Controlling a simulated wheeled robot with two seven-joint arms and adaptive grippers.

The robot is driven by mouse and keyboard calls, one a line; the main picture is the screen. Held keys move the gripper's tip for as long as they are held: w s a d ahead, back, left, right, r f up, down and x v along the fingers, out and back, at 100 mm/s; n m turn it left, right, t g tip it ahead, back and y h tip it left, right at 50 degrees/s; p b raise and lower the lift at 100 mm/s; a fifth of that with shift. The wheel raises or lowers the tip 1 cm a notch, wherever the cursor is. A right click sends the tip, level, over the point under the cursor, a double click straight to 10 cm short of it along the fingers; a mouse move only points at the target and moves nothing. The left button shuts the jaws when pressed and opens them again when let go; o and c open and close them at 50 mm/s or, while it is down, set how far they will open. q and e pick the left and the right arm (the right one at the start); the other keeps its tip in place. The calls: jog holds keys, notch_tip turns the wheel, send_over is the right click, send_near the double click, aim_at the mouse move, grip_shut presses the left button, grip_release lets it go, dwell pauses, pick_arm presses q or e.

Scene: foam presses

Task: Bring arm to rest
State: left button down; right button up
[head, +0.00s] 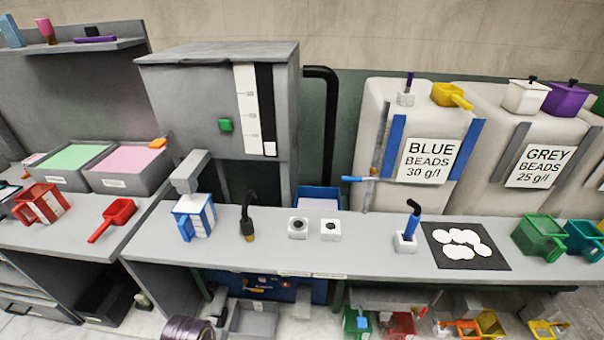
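Neither of my grippers shows in the head view, and no gripper holds anything in sight. A dark ringed round part (188,329) shows at the bottom edge, left of centre; I cannot tell whether it is a part of me. The grey workbench (290,258) runs across the middle of the view.
On the bench stand a blue-and-white jug (194,216), two small white blocks (298,228), a blue-handled tool in a white holder (410,228), a black mat (490,262) with white discs, and a green scoop (538,237). A grey press (215,100) rises behind. Bins and scoops fill the space below.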

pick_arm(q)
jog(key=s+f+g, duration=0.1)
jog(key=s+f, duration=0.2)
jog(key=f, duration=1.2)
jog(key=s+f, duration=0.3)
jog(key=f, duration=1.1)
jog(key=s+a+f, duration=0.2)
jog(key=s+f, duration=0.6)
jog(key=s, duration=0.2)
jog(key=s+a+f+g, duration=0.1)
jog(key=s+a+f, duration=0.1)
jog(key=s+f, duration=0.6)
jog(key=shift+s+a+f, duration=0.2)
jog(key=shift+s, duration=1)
